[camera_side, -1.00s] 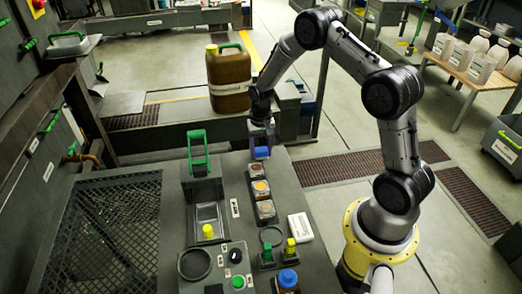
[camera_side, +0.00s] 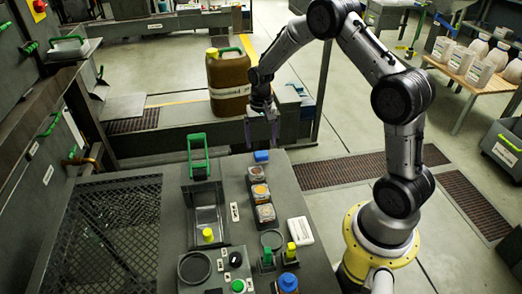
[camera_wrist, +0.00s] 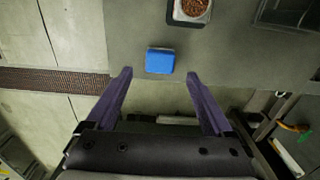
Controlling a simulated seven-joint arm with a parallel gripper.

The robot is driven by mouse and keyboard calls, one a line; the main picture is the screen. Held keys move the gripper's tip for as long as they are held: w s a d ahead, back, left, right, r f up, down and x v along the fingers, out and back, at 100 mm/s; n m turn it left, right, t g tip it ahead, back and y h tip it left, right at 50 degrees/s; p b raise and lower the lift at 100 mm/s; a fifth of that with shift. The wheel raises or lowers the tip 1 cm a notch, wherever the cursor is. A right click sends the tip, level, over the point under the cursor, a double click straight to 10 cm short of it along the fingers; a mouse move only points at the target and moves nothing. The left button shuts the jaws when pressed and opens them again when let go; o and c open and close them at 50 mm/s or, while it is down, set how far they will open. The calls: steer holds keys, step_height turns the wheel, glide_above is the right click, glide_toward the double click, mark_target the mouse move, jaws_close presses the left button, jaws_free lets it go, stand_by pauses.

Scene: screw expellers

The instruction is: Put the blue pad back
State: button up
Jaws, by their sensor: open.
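The blue pad (camera_side: 261,156) lies on the far edge of the grey bench, just beyond a row of small sample trays. In the wrist view the blue pad (camera_wrist: 160,61) lies flat near the bench edge, ahead of the fingertips and between their lines. My gripper (camera_side: 262,143) hangs over the far end of the bench. Its two purple fingers are spread apart and empty, and the wrist view shows my gripper (camera_wrist: 158,74) the same way. The pad is clear of both fingers.
Several sample trays (camera_side: 260,191) stand in a row nearer than the pad. A green-handled metal bin (camera_side: 206,217) is to their left, and a white box (camera_side: 300,229) to the right. A brown canister (camera_side: 229,82) stands behind the bench.

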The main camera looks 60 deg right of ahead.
step_height(320, 180, up, 6)
step_height(320, 180, up, 8)
steer(key=n+t, duration=0.1)
steer(key=n, duration=0.1)
glide_above(261, 154)
steer(key=s+a, duration=0.3)
steer(key=a, duration=0.1)
steer(key=s+a+r+n+t, duration=0.2)
steer(key=s+a+r, duration=0.2)
steer(key=s+r, duration=0.2)
steer(key=s+a+r+n+t, duration=0.1)
steer(key=s+a+n, duration=0.1)
steer(key=s, duration=0.6)
steer(key=s+a+r+n+t, duration=0.1)
steer(key=s+a+r+n, duration=0.1)
steer(key=s, duration=0.6)
steer(key=shift+s+a+r+n+t, duration=0.15)
steer(key=shift+s+a+n+t, duration=0.25)
steer(key=shift+a, duration=0.7)
